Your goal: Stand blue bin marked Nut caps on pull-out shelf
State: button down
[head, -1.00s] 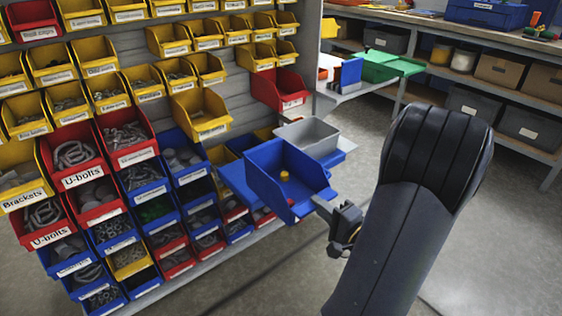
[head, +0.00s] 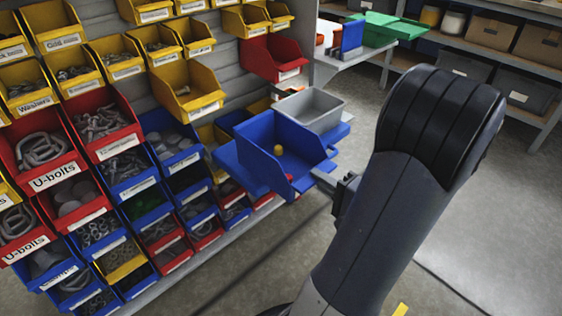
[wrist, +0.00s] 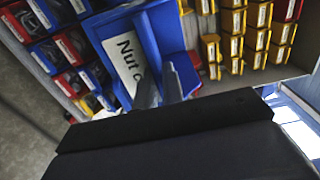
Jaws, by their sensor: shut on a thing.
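The blue bin (head: 268,135) is held in front of the rack, its open top facing up and a small yellow thing (head: 278,150) inside. In the wrist view its white label (wrist: 124,62) reads "Nut c", the rest hidden by my fingers. My gripper (head: 322,178) is shut on the bin's near right side; its fingers also show in the wrist view (wrist: 160,86). The blue pull-out shelf (head: 338,133) shows behind and right of the bin. I cannot tell whether the bin touches it.
A grey bin (head: 312,108) sits on the shelf just behind the blue bin. The rack holds rows of yellow, red and blue bins, with a red bin (head: 273,57) above the shelf.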

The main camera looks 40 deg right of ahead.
jog(key=b, duration=0.4)
send_over(282, 163)
jog(key=s+a, duration=0.1)
jog(key=s, duration=0.1)
jog(key=shift+w+a, duration=0.2)
notch_tip(282, 163, down, 4)
jog(key=b, duration=0.2)
jog(key=shift+r+b, duration=0.2)
jog(key=shift+b, duration=0.1)
jog(key=shift+r, duration=0.1)
jog(key=c, duration=2)
grip_release()
jog(key=shift+f, duration=0.2)
jog(key=o, duration=0.5)
jog(key=shift+r, duration=0.2)
jog(key=s+p, duration=0.1)
jog(key=s, duration=0.3)
jog(key=s+p, duration=0.1)
jog(key=s, duration=0.3)
jog(key=s+d+p, duration=0.1)
jog(key=s, duration=0.3)
jog(key=shift+p, duration=0.4)
